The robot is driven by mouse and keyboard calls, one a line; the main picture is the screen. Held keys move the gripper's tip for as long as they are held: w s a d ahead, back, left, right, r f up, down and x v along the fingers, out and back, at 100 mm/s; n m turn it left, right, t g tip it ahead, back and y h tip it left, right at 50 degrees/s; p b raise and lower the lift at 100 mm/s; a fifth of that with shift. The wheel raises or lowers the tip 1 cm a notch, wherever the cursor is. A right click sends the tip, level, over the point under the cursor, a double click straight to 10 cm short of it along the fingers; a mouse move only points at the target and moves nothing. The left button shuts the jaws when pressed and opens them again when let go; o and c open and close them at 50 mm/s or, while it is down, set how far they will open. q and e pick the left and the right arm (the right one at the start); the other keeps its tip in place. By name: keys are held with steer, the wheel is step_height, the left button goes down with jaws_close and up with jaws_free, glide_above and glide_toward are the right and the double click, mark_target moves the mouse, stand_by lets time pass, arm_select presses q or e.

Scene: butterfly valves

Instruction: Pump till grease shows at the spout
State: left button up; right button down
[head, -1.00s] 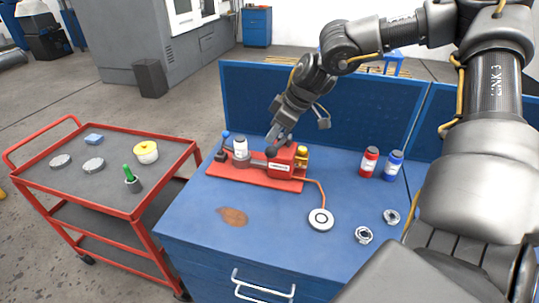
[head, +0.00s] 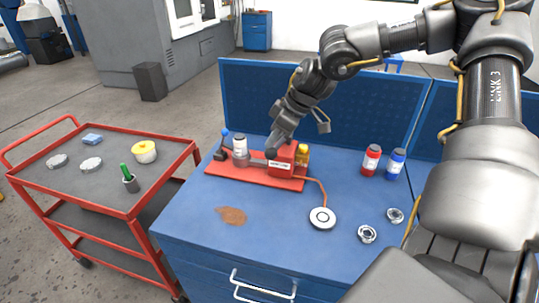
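The red pump (head: 281,166) sits on a red base plate (head: 240,176) on the blue bench, with a white label on its front. An orange hose (head: 318,186) runs from it to a round white piece with a dark centre (head: 322,217). I cannot make out a spout for certain or any grease. My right gripper (head: 273,150) points down at the top of the pump, by a dark knob-like end; whether it touches is unclear. Its fingers are too small and overlapped to read. My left gripper is not in view.
A white canister (head: 240,148) and a yellow bottle (head: 302,155) stand beside the pump. Red (head: 371,159) and blue (head: 395,163) bottles stand to the right, with two metal rings in front. A brown stain (head: 231,215) marks the bench. A red cart (head: 110,205) stands left.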

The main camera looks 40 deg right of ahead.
steer(key=shift+d+f, duration=0.1)
steer(key=shift+f, duration=0.1)
steer(key=f+b, duration=0.4)
steer(key=a+f+b, duration=0.1)
steer(key=f+b, duration=0.1)
steer(key=shift+s+f, duration=0.3)
steer(key=shift+s, duration=0.05)
steer(key=r+p, duration=0.1)
steer(key=r, duration=0.1)
steer(key=r+p, duration=0.2)
steer(key=d+r+p, duration=0.1)
steer(key=r, duration=0.1)
steer(key=shift+w+r, duration=0.4)
steer(key=shift+r+p, duration=0.25)
steer(key=shift+p, duration=0.05)
